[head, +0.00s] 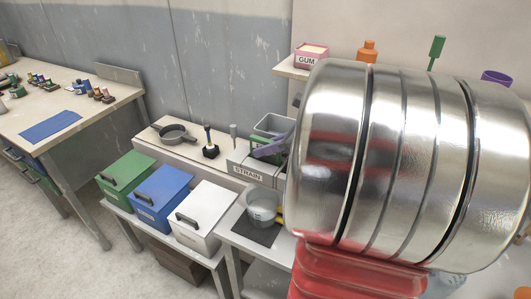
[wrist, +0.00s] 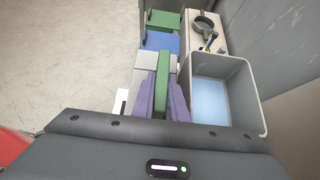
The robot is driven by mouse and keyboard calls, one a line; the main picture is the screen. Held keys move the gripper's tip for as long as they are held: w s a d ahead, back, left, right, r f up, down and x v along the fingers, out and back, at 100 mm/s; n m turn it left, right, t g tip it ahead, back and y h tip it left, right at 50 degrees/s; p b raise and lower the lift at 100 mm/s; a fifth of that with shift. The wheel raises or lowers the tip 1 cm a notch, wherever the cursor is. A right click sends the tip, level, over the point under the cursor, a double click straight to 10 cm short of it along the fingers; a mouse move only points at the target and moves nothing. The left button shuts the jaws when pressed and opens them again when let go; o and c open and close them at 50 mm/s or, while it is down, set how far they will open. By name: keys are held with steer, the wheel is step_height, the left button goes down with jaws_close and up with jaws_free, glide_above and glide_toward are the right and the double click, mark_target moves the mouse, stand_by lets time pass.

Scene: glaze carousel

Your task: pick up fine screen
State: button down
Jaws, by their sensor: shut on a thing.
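My gripper (wrist: 161,100) has purple fingers, shut on a green upright piece (wrist: 162,72), which I take to be the fine screen's handle. Its lower part is hidden between the fingers and behind the gripper body. In the head view my gripper (head: 268,148) is by the grey block marked STRAIN (head: 248,172). Part of it is hidden behind my large shiny arm link. I cannot tell whether the held piece still touches the STRAIN block.
A grey open bin (wrist: 257,92) with a pale blue inside stands right of my gripper. A dark pan (head: 175,133) lies on the bench. A grey pot (head: 263,207) stands on a dark mat. Green (head: 126,170), blue (head: 162,192) and white (head: 207,215) lidded boxes stand left.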

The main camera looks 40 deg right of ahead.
step_height(320, 180, up, 7)
steer(key=shift+r, duration=0.1)
steer(key=s+d, duration=0.3)
steer(key=s, duration=0.5)
steer(key=s+d, duration=0.3)
steer(key=s, duration=0.6)
steer(key=shift+f, duration=0.2)
